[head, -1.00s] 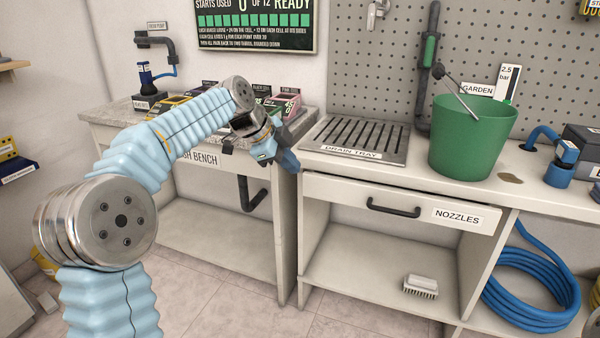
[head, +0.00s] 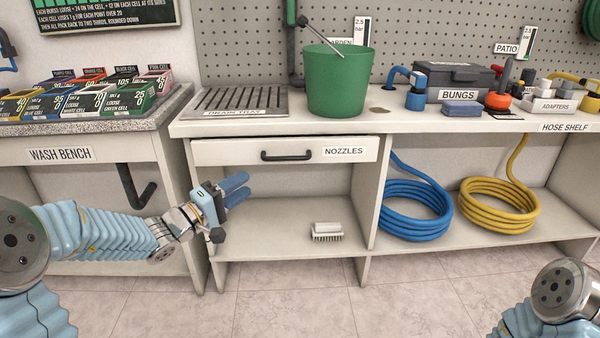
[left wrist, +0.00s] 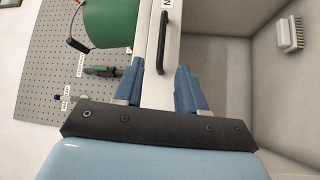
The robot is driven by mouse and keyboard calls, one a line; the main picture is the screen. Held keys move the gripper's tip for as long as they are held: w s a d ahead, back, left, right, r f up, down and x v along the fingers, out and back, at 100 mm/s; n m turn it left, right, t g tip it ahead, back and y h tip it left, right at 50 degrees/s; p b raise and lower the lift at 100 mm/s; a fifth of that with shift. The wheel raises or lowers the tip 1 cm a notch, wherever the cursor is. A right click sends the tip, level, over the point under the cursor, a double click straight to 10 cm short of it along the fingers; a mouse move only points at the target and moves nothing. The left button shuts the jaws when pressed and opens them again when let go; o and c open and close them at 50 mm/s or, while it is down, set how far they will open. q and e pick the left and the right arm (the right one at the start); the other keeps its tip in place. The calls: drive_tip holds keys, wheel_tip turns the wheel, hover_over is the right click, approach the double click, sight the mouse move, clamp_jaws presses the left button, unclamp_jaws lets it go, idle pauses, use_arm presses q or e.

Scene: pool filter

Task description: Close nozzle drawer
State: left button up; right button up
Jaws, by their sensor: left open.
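The nozzle drawer (head: 225,152) is under the bench top, with a dark bar handle (head: 287,156) and a NOZZLES label (head: 343,152). Its front sits close under the bench edge; I cannot tell whether a small gap stands behind it. My left gripper (head: 236,190) is open and empty, just below and in front of the drawer's left end, fingers pointing right. In the left wrist view the open fingers (left wrist: 162,85) show with the pale drawer front and its handle (left wrist: 164,42) ahead. Contact is not visible. My right gripper is out of view.
On the bench top are the drain tray (head: 240,101), a green bucket (head: 340,85) and a blue bung box (head: 460,108). A white brush (head: 327,231) lies on the lower shelf. Blue hose (head: 412,212) and yellow hose (head: 498,205) coil at right. The wash bench (head: 110,150) stands left.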

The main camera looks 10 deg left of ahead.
use_arm(q)
drive_tip(key=w+d+r+n+p, duration=0.1)
drive_tip(key=w+d, duration=0.5)
drive_tip(key=w, duration=0.6)
drive_tip(key=shift+d+r+y, duration=0.15)
drive_tip(key=shift+d+y, duration=0.1)
drive_tip(key=shift+y, duration=0.05)
clamp_jaws()
